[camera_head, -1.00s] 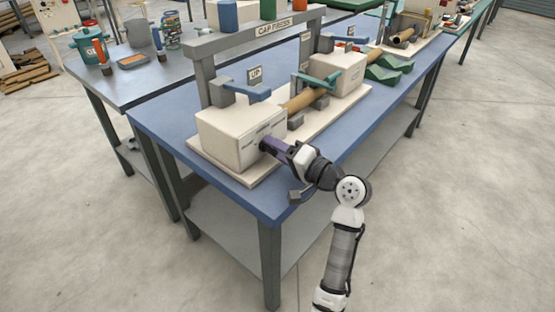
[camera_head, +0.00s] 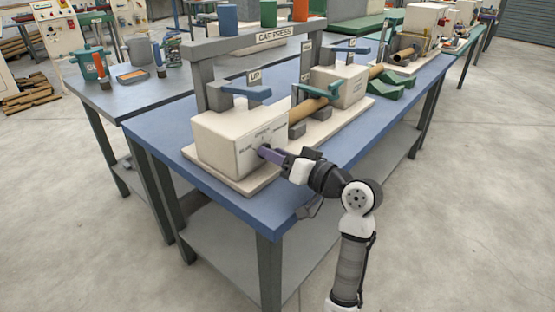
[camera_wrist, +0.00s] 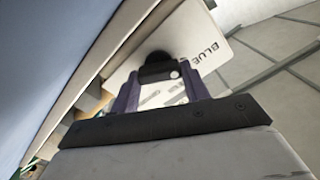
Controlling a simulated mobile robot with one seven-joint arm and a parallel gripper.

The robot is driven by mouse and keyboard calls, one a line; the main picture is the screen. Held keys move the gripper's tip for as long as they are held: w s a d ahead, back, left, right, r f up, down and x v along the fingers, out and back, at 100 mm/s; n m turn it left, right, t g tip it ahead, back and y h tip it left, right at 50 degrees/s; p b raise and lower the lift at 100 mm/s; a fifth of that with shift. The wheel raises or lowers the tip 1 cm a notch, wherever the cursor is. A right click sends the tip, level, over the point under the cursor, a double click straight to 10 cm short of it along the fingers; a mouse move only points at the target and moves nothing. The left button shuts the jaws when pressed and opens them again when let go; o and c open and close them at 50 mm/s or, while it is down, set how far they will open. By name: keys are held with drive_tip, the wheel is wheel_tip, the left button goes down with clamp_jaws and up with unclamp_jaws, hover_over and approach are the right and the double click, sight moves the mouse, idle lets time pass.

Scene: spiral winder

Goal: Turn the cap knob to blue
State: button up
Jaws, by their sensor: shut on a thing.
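The cap press (camera_head: 274,36) stands on the blue table. Its white box (camera_head: 222,140) at the near left end has a dial face with printed colour labels. BLUE is on the left of the dial in the head view, with other labels above and to the right. In the wrist view the word BLUE (camera_wrist: 210,52) shows at the right. The cap knob (camera_wrist: 158,70) is dark and sits between the purple fingers. My gripper (camera_head: 264,151) is shut on it, pointing at the box face. I cannot tell where the knob points.
The blue table (camera_head: 165,150) has a lower shelf (camera_head: 225,245). A brown tube (camera_head: 308,109) runs from the near box to a second white box (camera_head: 345,83). Teal and blue levers sit above. The floor at the right is clear.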

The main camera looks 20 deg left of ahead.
idle(0.4)
drive_tip(key=o, duration=1)
drive_tip(key=b+v, duration=0.1)
drive_tip(key=v, duration=1.3)
